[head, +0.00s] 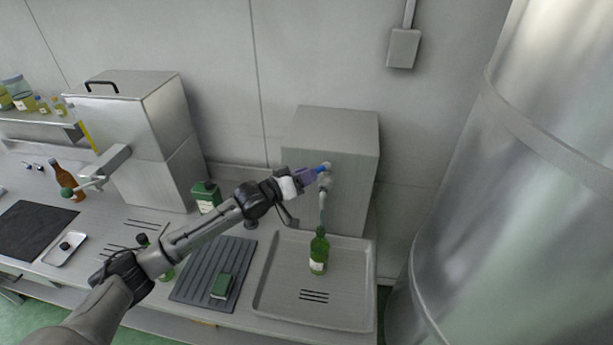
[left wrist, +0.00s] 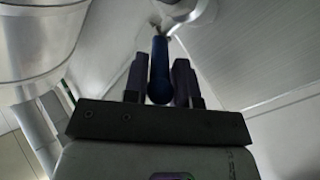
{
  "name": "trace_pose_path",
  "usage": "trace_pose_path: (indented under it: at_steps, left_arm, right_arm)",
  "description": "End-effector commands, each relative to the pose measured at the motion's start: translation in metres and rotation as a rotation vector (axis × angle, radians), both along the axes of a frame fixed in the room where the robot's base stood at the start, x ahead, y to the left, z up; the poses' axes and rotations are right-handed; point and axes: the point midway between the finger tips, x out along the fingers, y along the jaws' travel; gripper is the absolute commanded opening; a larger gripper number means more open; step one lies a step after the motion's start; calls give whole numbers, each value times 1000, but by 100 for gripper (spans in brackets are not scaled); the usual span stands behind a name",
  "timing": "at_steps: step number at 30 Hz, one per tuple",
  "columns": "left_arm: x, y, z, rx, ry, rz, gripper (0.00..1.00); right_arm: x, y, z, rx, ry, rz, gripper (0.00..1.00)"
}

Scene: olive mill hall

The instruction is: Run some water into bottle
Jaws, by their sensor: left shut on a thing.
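A green glass bottle (head: 319,254) with a pale label stands upright in the shallow metal tray (head: 345,309), below the grey tap spout (head: 323,188) on the steel box. My left gripper (head: 314,173) reaches across to the tap and is shut on its blue handle (head: 327,166). In the left wrist view the blue handle (left wrist: 159,72) lies between the two dark fingers of the left gripper (left wrist: 160,82). I cannot tell whether the pale line between spout and bottle neck is water. My right gripper is in neither view.
The steel box (head: 357,150) stands behind the tray. Left of it are a ribbed dark mat (head: 195,289) with a green block (head: 222,286), a dark green canister (head: 206,196) and another steel machine (head: 158,130). A large metal tank (head: 530,190) closes off the right.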

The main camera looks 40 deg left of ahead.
Motion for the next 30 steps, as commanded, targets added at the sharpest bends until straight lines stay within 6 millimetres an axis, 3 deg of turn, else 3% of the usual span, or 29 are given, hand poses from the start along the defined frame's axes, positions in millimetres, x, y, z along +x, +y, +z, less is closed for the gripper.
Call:
trace_pose_path:
  at_steps: [1,2,8,20,30]
  left_arm:
    - [0,2,-1,2,3,4,0]
    - [0,2,-2,2,3,4,26]
    - [0,1,-1,0,2,2,45]
    - [-8,2,-2,0,3,1,45]
    - [-57,10,-4,3,5,1,45]
  right_arm:
    - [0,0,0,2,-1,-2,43]
    - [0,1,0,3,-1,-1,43]
    - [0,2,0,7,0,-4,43]
    - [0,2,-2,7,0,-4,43]
    - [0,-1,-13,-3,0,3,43]
